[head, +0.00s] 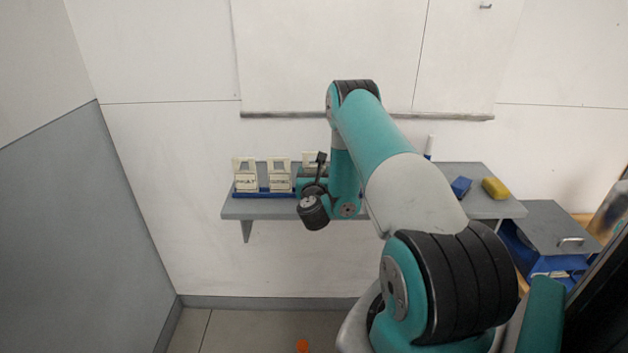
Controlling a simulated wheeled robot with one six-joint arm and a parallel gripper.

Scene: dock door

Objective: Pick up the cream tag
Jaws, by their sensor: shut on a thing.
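Several cream tags stand at the left of the grey wall shelf. A left tag (245,175) and a middle tag (279,175) are upright in a blue holder (262,193), each with a square opening and dark lettering. A third cream tag (309,157) shows only its top, a little higher than the others, right at my gripper. My gripper (318,168) is shut on this third tag. My wrist hides the tag's lower part and the right of the holder, so I cannot tell whether the tag is clear of the holder.
The grey shelf (236,209) also bears a blue block (461,187), a yellow block (495,188) and an upright white stick (429,146). A grey-lidded blue box (550,230) stands at right. A small orange thing (302,346) is on the floor.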

